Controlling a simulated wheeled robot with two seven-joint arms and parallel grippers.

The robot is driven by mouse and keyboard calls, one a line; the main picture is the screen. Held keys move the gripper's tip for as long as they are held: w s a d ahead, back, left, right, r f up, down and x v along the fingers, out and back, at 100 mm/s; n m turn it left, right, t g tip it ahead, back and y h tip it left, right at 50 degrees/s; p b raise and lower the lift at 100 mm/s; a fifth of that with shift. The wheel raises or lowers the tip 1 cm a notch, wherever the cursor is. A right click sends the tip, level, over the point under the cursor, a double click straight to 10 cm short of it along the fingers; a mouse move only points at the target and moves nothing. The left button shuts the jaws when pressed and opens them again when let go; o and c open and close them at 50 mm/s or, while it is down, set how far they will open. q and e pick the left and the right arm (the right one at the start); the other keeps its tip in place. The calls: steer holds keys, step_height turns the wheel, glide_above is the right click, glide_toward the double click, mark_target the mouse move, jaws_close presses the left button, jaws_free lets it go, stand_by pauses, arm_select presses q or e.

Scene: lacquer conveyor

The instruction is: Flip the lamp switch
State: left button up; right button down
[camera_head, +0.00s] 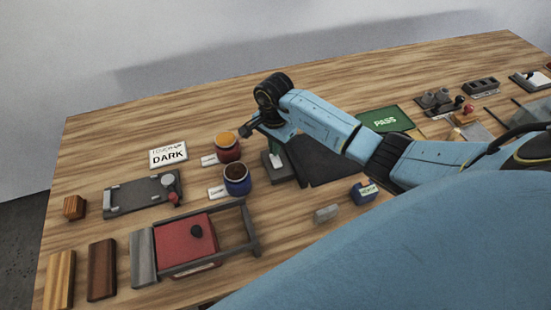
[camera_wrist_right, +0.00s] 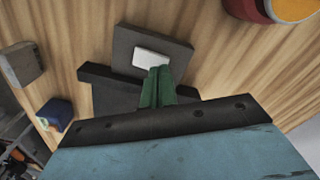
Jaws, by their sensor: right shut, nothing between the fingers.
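The lamp switch is a dark grey box (camera_head: 281,174) with a small white rocker (camera_head: 277,160) on it, in the middle of the table. In the right wrist view the box (camera_wrist_right: 176,48) and the white rocker (camera_wrist_right: 150,58) show just beyond my fingertips. My right gripper (camera_head: 276,147) points down over the switch, its green fingers shut and empty. In the wrist view the fingertips (camera_wrist_right: 160,70) overlap the rocker's near edge; I cannot tell whether they touch it. My left gripper is not in view.
A red pot (camera_head: 228,152) and a blue pot (camera_head: 237,187) stand close left of the switch. A dark flat panel (camera_head: 335,168) lies to the right, with a small blue box (camera_head: 363,194) in front. A "DARK" card (camera_head: 169,156) lies at the left. The table's back strip is clear.

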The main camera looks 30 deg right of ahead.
steer(key=shift+f+b, duration=0.65)
steer(key=shift+f, duration=0.15)
steer(key=shift+r+p, duration=2.5)
steer(key=shift+r, duration=1.05)
steer(key=shift+f, duration=0.1)
